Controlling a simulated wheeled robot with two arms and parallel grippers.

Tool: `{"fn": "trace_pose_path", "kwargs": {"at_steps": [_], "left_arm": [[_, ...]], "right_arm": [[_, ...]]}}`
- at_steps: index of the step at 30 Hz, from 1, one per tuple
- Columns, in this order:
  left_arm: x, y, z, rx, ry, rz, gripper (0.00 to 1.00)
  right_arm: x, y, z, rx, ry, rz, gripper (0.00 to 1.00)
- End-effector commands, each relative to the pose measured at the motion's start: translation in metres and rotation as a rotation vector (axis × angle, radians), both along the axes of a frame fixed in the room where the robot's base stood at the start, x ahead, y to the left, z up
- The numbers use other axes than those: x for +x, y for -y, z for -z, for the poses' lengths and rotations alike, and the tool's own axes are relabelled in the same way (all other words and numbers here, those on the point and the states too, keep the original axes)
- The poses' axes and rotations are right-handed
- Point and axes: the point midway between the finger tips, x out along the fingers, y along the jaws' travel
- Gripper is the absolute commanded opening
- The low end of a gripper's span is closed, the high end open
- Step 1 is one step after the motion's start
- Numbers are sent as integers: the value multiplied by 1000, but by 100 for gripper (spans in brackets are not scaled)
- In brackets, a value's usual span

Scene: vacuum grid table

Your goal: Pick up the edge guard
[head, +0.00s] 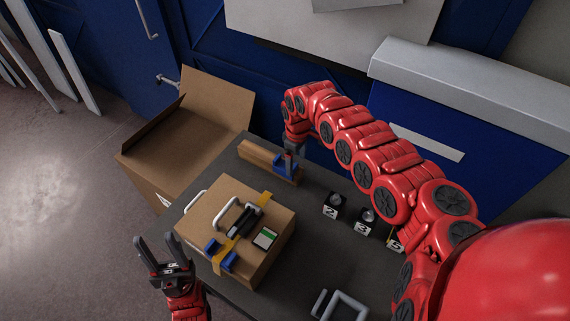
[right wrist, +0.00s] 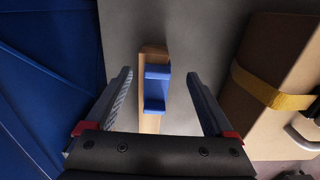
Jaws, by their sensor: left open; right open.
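A blue edge guard (head: 284,168) sits on a light wooden bar (head: 257,156) at the far end of the dark table. In the right wrist view the edge guard (right wrist: 157,90) has two raised ends and lies on the wooden bar (right wrist: 151,122). My right gripper (right wrist: 159,76) is open, with one finger on either side of the guard and gaps between. In the head view my right gripper (head: 291,167) covers part of the guard. My left gripper (head: 163,240) is open and empty, left of the table near the cardboard box.
A closed cardboard box (head: 265,272) with a yellow strap, white handle and blue pieces stands on the table (head: 315,248). Small numbered black blocks (head: 334,205) and a grey handle-shaped frame (head: 345,304) lie to the right. An open carton (head: 150,170) stands left. Blue cabinets are behind.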

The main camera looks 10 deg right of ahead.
Motion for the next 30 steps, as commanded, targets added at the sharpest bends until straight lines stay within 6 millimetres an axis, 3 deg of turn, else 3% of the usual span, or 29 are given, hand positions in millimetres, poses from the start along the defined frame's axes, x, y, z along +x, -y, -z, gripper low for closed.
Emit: {"fn": "trace_pose_path", "kwargs": {"at_steps": [2, 7, 16, 30], "left_arm": [[0, 0, -10, 0, 0, 0, 50], [0, 0, -12, 0, 0, 0, 50], [0, 0, -12, 0, 0, 0, 50], [0, 0, -12, 0, 0, 0, 50]], "right_arm": [[0, -2, 8, 2, -2, -3, 88], [1, -1, 29, 3, 1, -1, 88], [2, 0, 33, 0, 3, 0, 86], [2, 1, 33, 1, 4, 0, 1]]}}
